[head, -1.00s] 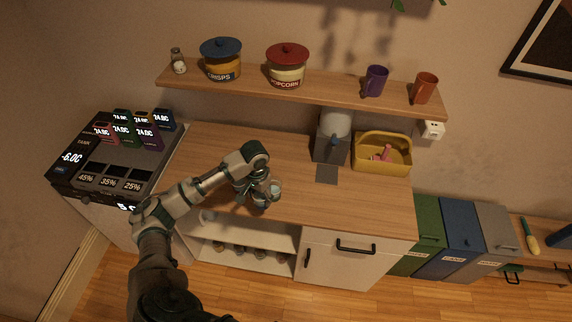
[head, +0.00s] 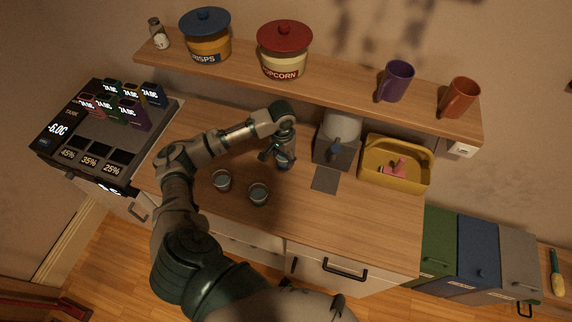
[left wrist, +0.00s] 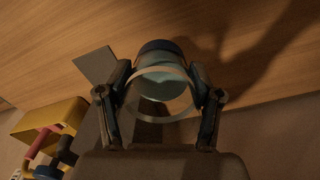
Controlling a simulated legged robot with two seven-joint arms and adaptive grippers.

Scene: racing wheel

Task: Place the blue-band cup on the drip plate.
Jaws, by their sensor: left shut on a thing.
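My left gripper (head: 281,156) is shut on a clear cup (head: 284,164) with a dark blue band. In the left wrist view the cup (left wrist: 160,88) sits between both fingers, with its open rim toward the camera and the blue band (left wrist: 161,46) at its far end. Whether its base touches the counter I cannot tell. The drip plate (head: 325,178), a flat dark grey square, lies bare on the counter, right of and slightly nearer than the cup. It also shows in the left wrist view (left wrist: 97,65), left of the gripper. My right gripper is not in view.
Two similar cups (head: 222,180) (head: 258,193) stand on the wooden counter near my left arm. A grey dispenser (head: 336,148) stands behind the plate, with a yellow bin (head: 394,165) to its right. The shelf (head: 330,80) overhangs the back. The counter's front right is clear.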

